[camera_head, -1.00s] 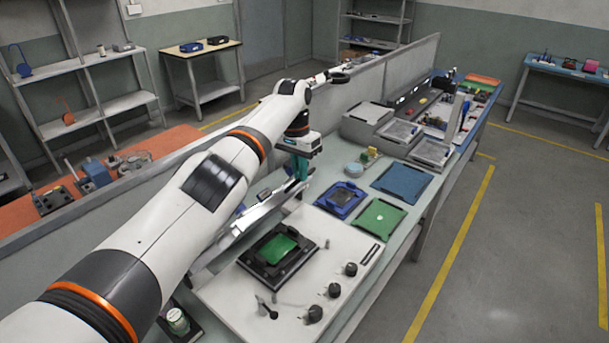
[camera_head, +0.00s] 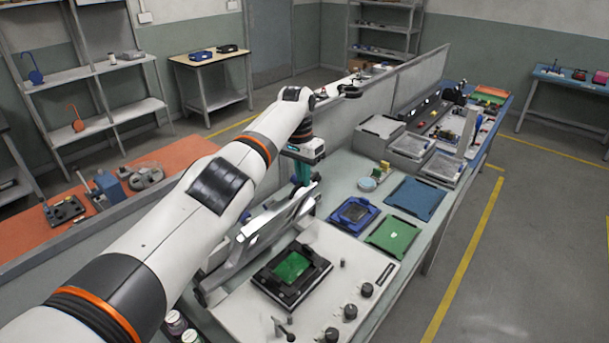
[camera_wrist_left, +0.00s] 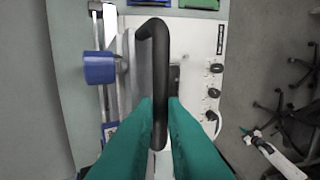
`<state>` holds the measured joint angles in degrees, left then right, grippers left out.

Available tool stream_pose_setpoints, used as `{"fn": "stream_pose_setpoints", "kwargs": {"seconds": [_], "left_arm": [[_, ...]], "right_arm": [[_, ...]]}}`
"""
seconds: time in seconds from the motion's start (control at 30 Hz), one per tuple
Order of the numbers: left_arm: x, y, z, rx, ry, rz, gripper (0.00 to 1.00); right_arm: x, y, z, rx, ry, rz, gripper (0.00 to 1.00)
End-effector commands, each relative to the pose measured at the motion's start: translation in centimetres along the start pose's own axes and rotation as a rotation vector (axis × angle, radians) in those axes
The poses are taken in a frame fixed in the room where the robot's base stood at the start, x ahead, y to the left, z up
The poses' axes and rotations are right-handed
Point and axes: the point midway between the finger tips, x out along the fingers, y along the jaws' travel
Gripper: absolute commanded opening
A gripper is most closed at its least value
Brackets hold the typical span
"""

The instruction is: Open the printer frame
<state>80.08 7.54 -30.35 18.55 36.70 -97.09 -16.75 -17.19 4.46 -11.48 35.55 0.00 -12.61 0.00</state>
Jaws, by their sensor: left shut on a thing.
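The grey printer frame (camera_head: 262,235) stands tilted up on the left side of the white printer base (camera_head: 235,308), in the head view. My left gripper (camera_head: 303,178) is at the frame's far end. In the left wrist view its green fingers (camera_wrist_left: 160,110) are shut on the frame's black bar handle (camera_wrist_left: 160,62). A black fixture with a green board (camera_head: 293,265) lies uncovered on the base. A small white shape with a teal tip (camera_wrist_left: 246,134) at the lower right of the wrist view looks like my right gripper; its jaws are too small to read.
Black knobs (camera_head: 350,312) stand on the base's near right part. A blue fixture (camera_head: 354,214), a green tray (camera_head: 394,237) and a blue tray (camera_head: 415,198) lie beyond it. A grey partition (camera_head: 375,95) runs behind the bench. Jars (camera_head: 175,323) stand at the lower left.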

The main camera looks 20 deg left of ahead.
Motion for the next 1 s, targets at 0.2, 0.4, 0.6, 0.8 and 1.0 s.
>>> {"fn": "stream_pose_setpoints", "kwargs": {"seconds": [0.2,0.4,0.6,0.8,1.0], "left_arm": [[1.2,0.6,-0.7,-0.014,0.025,0.005,0.25],[0.9,0.3,-0.5,-0.009,0.018,0.002,0.32],[0.8,0.2,-0.4,-0.006,0.015,0.0,0.32],[0.7,0.1,-0.3,-0.005,0.013,-0.001,0.32],[0.0,0.0,-0.3,-0.005,0.013,-0.001,0.32]], "right_arm": [[0.1,-0.3,-0.1,-0.001,0.002,-0.004,0.0],[0.1,-0.6,0.1,-0.002,-0.001,-0.008,0.0],[0.0,-0.5,0.1,-0.002,-0.001,-0.006,0.0],[0.0,-0.5,-0.1,-0.001,0.001,-0.005,0.0],[-0.6,0.0,0.1,0.001,0.0,0.0,0.0]]}}
